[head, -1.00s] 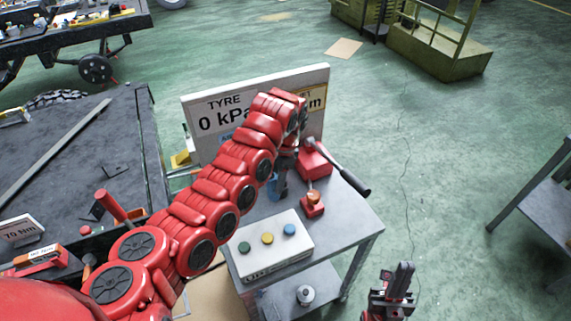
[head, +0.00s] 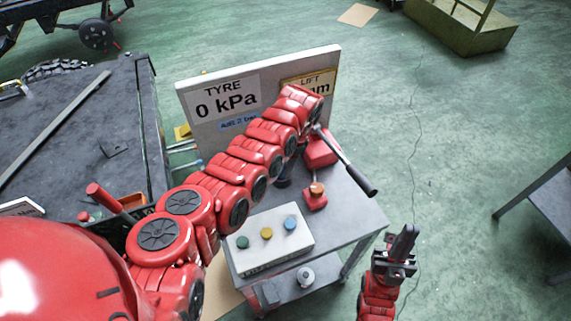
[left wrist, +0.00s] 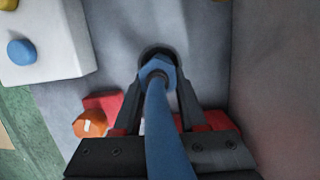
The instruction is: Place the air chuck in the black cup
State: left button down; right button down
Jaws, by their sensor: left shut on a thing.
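In the left wrist view my left gripper (left wrist: 160,92) is shut on the air chuck (left wrist: 158,70), whose blue body and hose run down toward the camera. The chuck's far end lines up with the dark round mouth of the black cup (left wrist: 157,50), which shows as a ring around it. I cannot tell whether the end is inside the cup or just above it. In the head view my left arm hides this gripper and the chuck; a dark piece, perhaps the cup, shows below the arm. My right gripper (head: 404,245) is empty beside the cart; its finger gap is unclear.
The grey cart (head: 345,222) carries a white box with three coloured buttons (head: 268,240), a red tool with a black-gripped lever (head: 345,165) and a small red-orange part (head: 315,195). The tyre pressure sign (head: 255,90) stands behind. A dark workbench (head: 75,130) is at left.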

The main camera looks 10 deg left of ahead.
pick_arm(q)
jog(key=shift+f, duration=0.4)
jog(key=shift+c, duration=2.3)
grip_release()
jog(key=shift+r, duration=0.1)
jog(key=b+v, duration=0.3)
jog(key=v, duration=0.9)
